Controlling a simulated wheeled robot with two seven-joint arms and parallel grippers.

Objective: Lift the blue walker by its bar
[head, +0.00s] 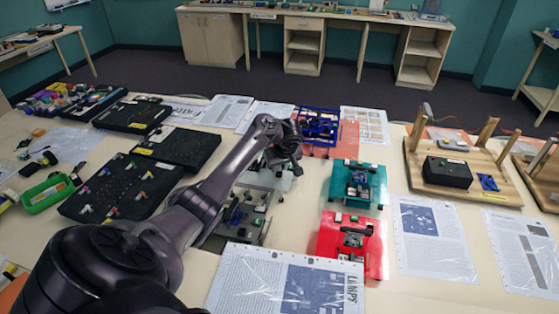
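The blue walker (318,121), a small boxy blue frame with dark parts inside, stands toward the back middle of the table in the head view. Its bar is too small to make out clearly. My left arm reaches in from the lower left, and my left gripper (283,163) is just to the left of and nearer than the blue walker, apart from it in the picture. The wrist hides most of the fingers, so I cannot tell whether they are open or shut. My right gripper is not in view.
A teal build (372,194) and a red build (372,262) stand nearer than the blue walker. Dark boards (128,190) lie left. A wooden stand with posts (415,170) is at right. Printed sheets (432,235) cover parts of the table (295,225).

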